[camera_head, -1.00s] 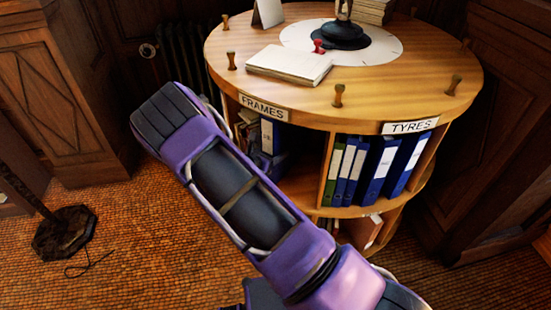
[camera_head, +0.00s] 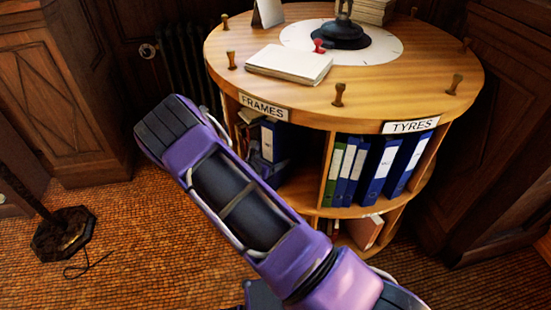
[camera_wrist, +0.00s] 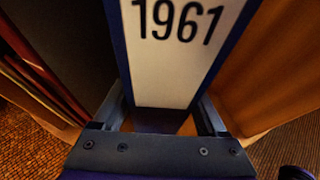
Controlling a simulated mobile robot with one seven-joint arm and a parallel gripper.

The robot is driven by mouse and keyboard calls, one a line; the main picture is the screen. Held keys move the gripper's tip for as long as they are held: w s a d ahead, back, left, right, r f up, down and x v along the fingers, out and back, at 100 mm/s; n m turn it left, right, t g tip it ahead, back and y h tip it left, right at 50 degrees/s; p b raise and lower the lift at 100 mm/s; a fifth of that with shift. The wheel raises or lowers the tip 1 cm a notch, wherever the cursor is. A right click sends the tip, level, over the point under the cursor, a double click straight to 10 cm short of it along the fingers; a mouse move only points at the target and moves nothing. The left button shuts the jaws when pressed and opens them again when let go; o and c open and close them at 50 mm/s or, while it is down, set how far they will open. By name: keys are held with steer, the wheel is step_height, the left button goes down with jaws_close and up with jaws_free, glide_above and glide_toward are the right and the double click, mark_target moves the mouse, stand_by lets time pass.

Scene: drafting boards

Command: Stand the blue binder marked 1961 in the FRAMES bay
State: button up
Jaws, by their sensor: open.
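The blue binder marked 1961 (camera_wrist: 178,65) fills the middle of the wrist view, its white label facing me. My gripper (camera_wrist: 163,112) is open, with one finger at each side of the binder's lower spine. Whether either finger touches it I cannot tell. In the head view a blue binder with a white label (camera_head: 268,140) stands in the FRAMES bay (camera_head: 263,107) of the round wooden stand; its number is too small to read there.
The TYRES bay (camera_head: 411,126) holds several blue and green binders (camera_head: 376,172). A wooden divider (camera_head: 327,170) stands between the bays. Papers (camera_head: 288,66) and pegs occupy the top.

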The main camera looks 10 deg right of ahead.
steer(key=p+v, duration=0.1)
steer(key=v, duration=1.1)
steer(key=shift+r, duration=0.15)
stand_by(0.3)
